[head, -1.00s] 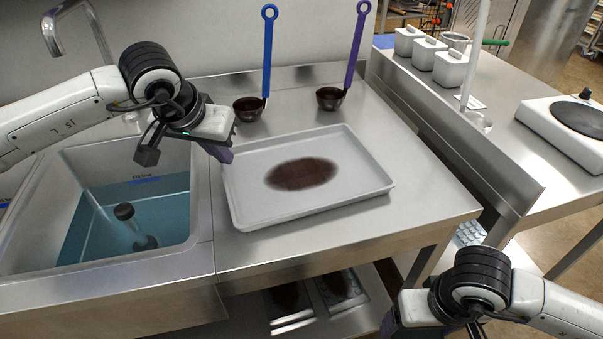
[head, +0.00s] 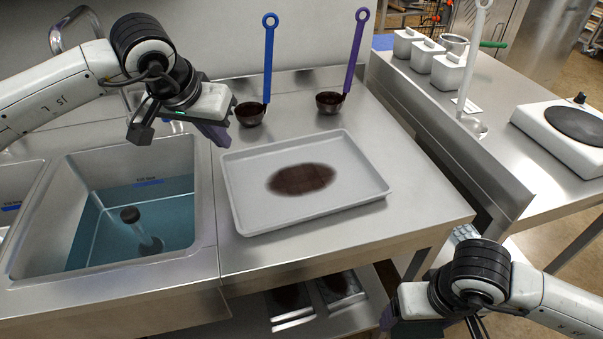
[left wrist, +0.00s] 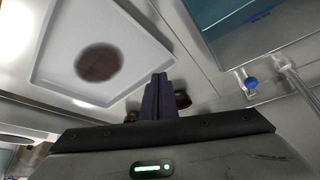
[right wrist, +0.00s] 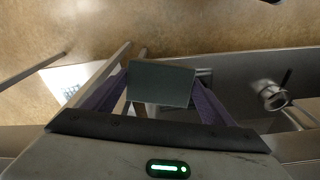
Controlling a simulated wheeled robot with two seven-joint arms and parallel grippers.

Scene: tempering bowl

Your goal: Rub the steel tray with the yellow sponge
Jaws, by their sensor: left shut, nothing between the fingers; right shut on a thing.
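The steel tray (head: 245,205) lies flat on the counter with a large dark brown patch (head: 302,179) in its middle. It also shows in the left wrist view (left wrist: 72,30). My left gripper (head: 217,136) is shut and empty, above the counter by the tray's back left corner. Its purple fingers (left wrist: 157,97) are together in the left wrist view. My right gripper (head: 388,318) is low at the front right, beyond the counter's front edge. In the right wrist view, it is shut on a dull grey-green block (right wrist: 160,84). I see no clearly yellow sponge.
A sink (head: 206,215) with blue water is left of the tray. A blue-handled ladle (head: 268,60) and a purple-handled ladle (head: 357,50) stand behind it. A side counter at right holds white containers (head: 448,70) and a hot plate (head: 560,125). The lower shelf holds stained trays (head: 340,285).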

